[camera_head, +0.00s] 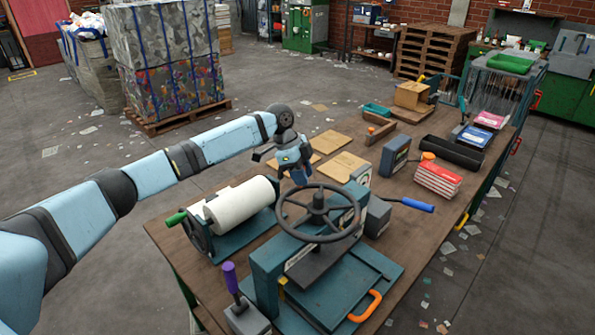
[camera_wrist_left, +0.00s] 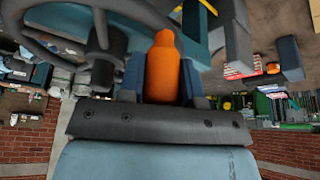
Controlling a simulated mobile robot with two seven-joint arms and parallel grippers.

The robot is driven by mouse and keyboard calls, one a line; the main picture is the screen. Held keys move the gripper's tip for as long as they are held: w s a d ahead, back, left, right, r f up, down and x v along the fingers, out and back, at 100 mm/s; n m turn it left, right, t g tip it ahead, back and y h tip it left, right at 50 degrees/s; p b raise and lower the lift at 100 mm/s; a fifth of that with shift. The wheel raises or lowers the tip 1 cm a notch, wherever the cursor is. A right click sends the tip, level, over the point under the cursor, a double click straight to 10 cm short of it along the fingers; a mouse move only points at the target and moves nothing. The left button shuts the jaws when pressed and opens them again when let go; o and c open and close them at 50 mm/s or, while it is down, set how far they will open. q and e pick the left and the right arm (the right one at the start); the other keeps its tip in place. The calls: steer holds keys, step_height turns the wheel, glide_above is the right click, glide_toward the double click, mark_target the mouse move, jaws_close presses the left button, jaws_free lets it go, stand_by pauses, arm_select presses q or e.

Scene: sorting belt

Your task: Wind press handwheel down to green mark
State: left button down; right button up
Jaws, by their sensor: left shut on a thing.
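The press (camera_head: 268,272) stands at the near end of the workbench, with its dark handwheel (camera_head: 322,238) lying flat on top. The handwheel's rim and hub also show at the left of the left wrist view (camera_wrist_left: 102,68). My left gripper (camera_head: 296,172) is at the far left part of the rim, pointing down. In the left wrist view its fingers are shut on an upright orange knob (camera_wrist_left: 162,70) beside the wheel. The gripper hides this knob in the head view. I cannot make out a green mark. My right gripper is not in view.
A paper roll (camera_head: 242,203) with a green crank handle (camera_head: 176,218) stands left of the press. A purple-handled lever (camera_head: 231,278) is at the near edge. A blue-handled lever (camera_head: 417,204) and red-and-white boxes (camera_head: 438,179) are to the right. Flat cardboard (camera_head: 340,167) lies behind.

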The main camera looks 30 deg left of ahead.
arm_select(q)
steer(key=shift+w+d+r+m, duration=0.15)
steer(key=shift+w+d+m, duration=0.15)
steer(key=shift+w+m, duration=0.15)
stand_by(0.3)
steer(key=c, duration=1)
jaws_free()
steer(key=shift+c, duration=0.2)
steer(key=shift+o, duration=1.1)
steer(key=shift+d, duration=0.1)
